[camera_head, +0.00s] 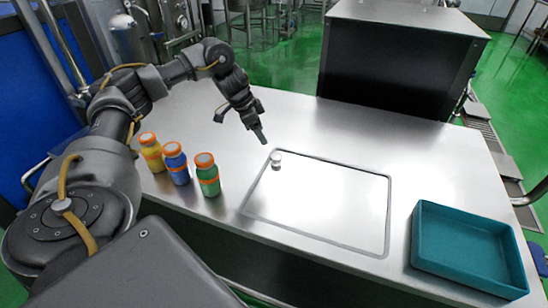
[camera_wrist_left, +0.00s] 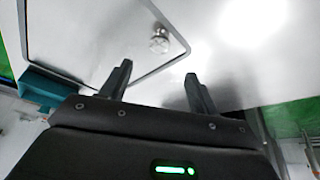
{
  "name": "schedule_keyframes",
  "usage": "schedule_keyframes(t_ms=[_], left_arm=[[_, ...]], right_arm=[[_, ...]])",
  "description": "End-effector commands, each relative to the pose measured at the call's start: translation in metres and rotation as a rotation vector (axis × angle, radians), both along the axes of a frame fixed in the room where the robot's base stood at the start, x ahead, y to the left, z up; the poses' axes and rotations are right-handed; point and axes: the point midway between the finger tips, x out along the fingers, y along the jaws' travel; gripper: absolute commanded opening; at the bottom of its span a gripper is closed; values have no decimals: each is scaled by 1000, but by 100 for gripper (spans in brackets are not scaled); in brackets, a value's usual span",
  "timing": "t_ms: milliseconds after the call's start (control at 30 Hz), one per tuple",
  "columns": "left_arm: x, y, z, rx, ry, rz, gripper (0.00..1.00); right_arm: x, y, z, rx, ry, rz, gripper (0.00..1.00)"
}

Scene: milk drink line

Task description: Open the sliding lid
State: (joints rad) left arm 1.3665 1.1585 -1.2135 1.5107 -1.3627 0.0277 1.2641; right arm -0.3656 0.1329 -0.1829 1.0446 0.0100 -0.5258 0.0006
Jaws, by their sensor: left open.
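The sliding lid (camera_head: 325,207) is a flat metal panel set in the steel table top, inside a dark rectangular outline. A small round knob (camera_head: 276,159) stands at its far left corner. My left gripper (camera_head: 242,125) is above the table, behind and to the left of the knob, apart from it. In the left wrist view the open, empty left gripper (camera_wrist_left: 158,82) shows both fingers apart, with the knob (camera_wrist_left: 159,40) beyond them and the lid (camera_wrist_left: 90,35) to the left. The lid lies flat and covers what is under it. My right gripper is not in view.
Yellow (camera_head: 151,153), blue (camera_head: 176,164) and green (camera_head: 207,175) bottles with orange caps stand left of the lid. A teal tray (camera_head: 423,262) sits to its right. A large dark metal box (camera_head: 395,65) stands at the back. The table behind the lid is clear.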

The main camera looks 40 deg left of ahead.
Motion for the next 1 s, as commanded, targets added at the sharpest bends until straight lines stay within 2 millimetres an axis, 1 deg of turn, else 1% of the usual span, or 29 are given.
schedule_keyframes(t_ms=[133,233,367,600,700,833,1000], left_arm=[[2,-2,-2,0,-1,-4,61],[5,-5,-9,0,0,-7,61],[10,-10,-30,0,1,-6,61],[25,-20,-71,1,1,-5,61],[29,-23,-84,0,-1,-5,61],[33,-26,-95,0,-1,-5,61],[34,-27,-100,0,-2,-6,61]], right_arm=[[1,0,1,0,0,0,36],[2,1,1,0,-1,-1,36],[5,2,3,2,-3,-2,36],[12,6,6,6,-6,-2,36],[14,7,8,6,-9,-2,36],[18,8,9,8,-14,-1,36],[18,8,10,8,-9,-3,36]])
